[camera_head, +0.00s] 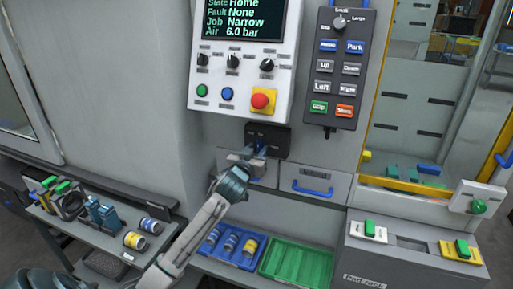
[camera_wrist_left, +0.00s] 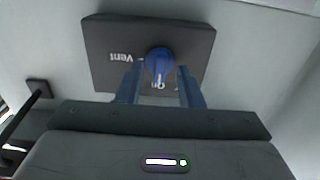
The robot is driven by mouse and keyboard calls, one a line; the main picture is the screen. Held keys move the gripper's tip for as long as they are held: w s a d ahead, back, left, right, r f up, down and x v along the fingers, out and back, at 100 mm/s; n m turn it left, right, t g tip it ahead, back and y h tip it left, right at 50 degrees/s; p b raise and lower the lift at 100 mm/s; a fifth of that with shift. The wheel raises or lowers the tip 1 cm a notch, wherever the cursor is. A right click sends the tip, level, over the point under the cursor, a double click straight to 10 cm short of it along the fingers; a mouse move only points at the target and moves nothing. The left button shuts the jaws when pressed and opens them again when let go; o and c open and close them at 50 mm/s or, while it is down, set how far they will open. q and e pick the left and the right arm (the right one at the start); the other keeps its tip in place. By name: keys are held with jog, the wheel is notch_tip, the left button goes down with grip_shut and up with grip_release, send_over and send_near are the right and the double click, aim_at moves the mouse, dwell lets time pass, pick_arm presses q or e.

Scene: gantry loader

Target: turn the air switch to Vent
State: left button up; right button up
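The air switch is a dark box (camera_head: 281,136) under the control panel; in the left wrist view the box (camera_wrist_left: 105,40) carries a round blue knob (camera_wrist_left: 160,60). A white "Vent" label shows left of the knob, and an "On" label shows below it, partly covered. The knob's pale mark points down toward "On". My left gripper (camera_wrist_left: 160,78) is open, its two blue fingers on either side of the knob, with gaps between them and the knob. In the head view the left gripper (camera_head: 258,151) is just below the box. My right gripper is not in view.
The control panel (camera_head: 280,57) with a red stop button (camera_head: 263,100) is above. A grey pendant (camera_head: 338,65) hangs to the right. A drawer with a blue handle (camera_head: 312,191) is right of the gripper. Blue (camera_head: 212,259) and green (camera_head: 300,262) trays sit below.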

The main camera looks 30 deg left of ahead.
pick_arm(q)
jog(key=shift+w, duration=0.15)
grip_shut()
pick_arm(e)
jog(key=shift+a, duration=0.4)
